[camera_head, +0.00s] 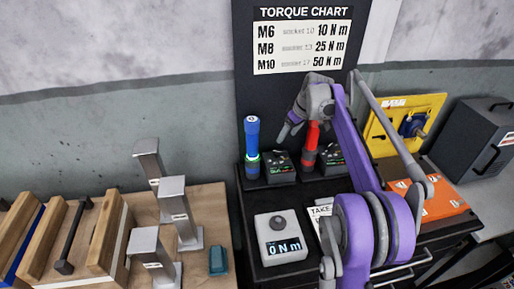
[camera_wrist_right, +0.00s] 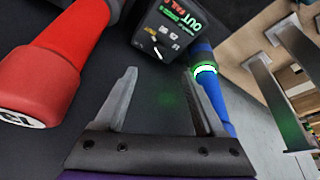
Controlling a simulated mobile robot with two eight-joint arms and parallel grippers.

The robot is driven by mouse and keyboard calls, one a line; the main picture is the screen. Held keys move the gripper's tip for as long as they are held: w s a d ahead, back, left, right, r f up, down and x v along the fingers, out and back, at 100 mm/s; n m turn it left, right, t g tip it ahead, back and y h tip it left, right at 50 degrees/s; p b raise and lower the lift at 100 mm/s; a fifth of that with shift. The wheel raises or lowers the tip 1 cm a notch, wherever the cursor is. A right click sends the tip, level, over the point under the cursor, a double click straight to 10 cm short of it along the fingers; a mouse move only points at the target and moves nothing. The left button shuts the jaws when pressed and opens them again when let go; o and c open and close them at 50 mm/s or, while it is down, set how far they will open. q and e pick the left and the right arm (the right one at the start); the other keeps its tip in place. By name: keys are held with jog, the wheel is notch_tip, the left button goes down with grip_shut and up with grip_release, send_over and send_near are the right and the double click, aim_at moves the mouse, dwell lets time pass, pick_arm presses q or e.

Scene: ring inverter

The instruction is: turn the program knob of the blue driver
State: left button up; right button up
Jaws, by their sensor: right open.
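The blue driver (camera_head: 252,136) stands upright at the left of the black bench, with a glowing green-white ring low on its body. In the right wrist view the blue driver (camera_wrist_right: 217,92) passes behind the right finger. A black control box (camera_head: 281,167) sits right of the driver; in the wrist view this box (camera_wrist_right: 168,27) shows lit "OUT" and "FAIL" text and small markings. I cannot tell which part is the program knob. My right gripper (camera_head: 290,128) is open and empty, above and between the blue and red drivers. My left gripper is not in view.
A red driver (camera_head: 312,140) stands close to my right gripper, with another black box (camera_head: 331,158) beside it. A grey torque meter (camera_head: 281,240) reading "0 Nm" is in front. Wooden holders and metal posts (camera_head: 182,213) stand left. The torque chart (camera_head: 302,40) hangs behind.

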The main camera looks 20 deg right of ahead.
aim_at(277, 152)
jog(key=x, duration=1.1)
jog(key=shift+w+d, duration=0.1)
jog(key=shift+w, duration=0.05)
jog(key=shift+c, duration=0.2)
grip_shut()
